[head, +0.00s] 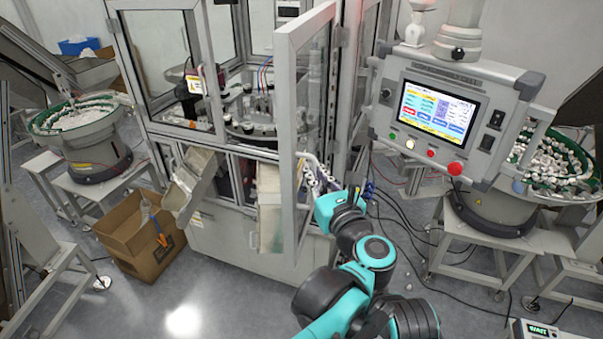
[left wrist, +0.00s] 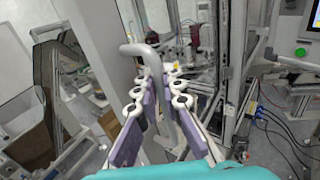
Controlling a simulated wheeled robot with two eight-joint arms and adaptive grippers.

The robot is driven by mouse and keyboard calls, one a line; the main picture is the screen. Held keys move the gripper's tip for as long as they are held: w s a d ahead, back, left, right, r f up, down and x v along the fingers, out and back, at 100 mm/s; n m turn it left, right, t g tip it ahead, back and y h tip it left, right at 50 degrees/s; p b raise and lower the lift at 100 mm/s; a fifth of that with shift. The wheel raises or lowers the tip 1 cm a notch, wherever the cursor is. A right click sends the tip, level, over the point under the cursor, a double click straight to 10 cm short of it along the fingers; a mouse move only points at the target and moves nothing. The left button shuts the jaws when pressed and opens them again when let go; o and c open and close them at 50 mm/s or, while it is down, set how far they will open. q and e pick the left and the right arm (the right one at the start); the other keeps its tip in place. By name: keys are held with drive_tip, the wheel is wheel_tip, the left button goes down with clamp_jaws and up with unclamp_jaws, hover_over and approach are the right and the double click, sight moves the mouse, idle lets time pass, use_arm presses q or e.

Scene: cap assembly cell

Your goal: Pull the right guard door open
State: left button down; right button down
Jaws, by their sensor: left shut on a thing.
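The right guard door (head: 285,130) is a tall aluminium-framed panel with a clear window. It stands swung out from the machine, edge-on toward me in the head view. Its grey bar handle (left wrist: 138,49) shows in the left wrist view, running down between the fingers. My left gripper (head: 314,180) is at the door's right side in the head view, at handle height. It also shows in the left wrist view (left wrist: 160,82), with purple pads and white linkages, closed around the handle. The exact contact is partly hidden by the fingers. My right gripper is in neither view.
A control panel (head: 437,108) hangs to the right of the door, close to my arm. A cardboard box (head: 140,232) stands on the floor at left. A bowl feeder (head: 88,150) stands behind it. Cables (head: 405,228) lie on the floor at right.

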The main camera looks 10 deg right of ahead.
use_arm(q)
drive_tip(key=c, duration=1.6)
unclamp_jaws()
drive_tip(key=shift+w, duration=0.1)
